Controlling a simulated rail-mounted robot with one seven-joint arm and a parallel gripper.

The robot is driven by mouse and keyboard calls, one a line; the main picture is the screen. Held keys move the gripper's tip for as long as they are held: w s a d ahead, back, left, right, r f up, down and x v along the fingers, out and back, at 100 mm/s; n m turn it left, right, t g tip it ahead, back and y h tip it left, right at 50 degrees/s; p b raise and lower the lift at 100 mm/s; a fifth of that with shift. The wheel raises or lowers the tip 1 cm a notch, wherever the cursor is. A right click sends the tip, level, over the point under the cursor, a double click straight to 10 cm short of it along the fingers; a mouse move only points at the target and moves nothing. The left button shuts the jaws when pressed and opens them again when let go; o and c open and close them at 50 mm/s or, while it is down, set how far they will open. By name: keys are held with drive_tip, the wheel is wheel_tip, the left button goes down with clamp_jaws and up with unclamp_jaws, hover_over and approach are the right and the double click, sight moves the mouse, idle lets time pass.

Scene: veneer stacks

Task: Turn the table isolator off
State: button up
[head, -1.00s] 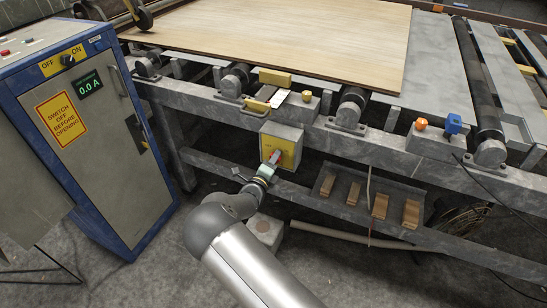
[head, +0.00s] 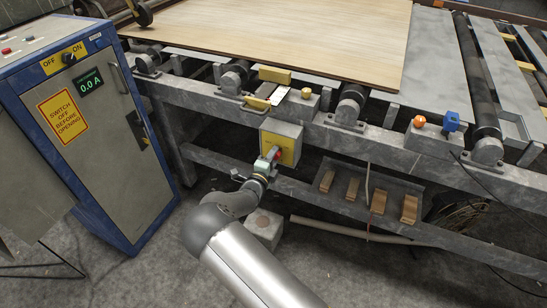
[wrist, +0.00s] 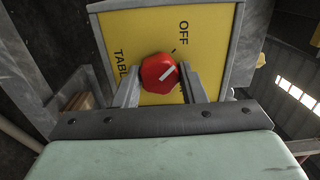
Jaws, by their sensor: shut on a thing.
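The table isolator is a grey box with a yellow face (head: 289,150) on the side of the table frame; the yellow face (wrist: 205,30) fills the upper wrist view. The word OFF and a small black tick are above the knob; "TABL" shows at left. The red knob (head: 277,153) is partly covered in the head view. My gripper (wrist: 158,82) is shut on the knob, with one finger on each side. The right finger hides some of the lettering.
A blue cabinet (head: 100,130) with an OFF/ON switch and a 0.0 A display stands at left. A veneer sheet (head: 290,30) lies on the rollers above. A shelf with several wooden blocks (head: 378,201) is to the right. A pale block (head: 264,226) lies below.

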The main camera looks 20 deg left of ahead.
drive_tip(key=o, duration=1)
drive_tip(key=s+a, duration=0.1)
drive_tip(key=s, duration=1.6)
drive_tip(key=shift+s+a+p, duration=0.2)
drive_tip(key=shift+a+p, duration=0.15)
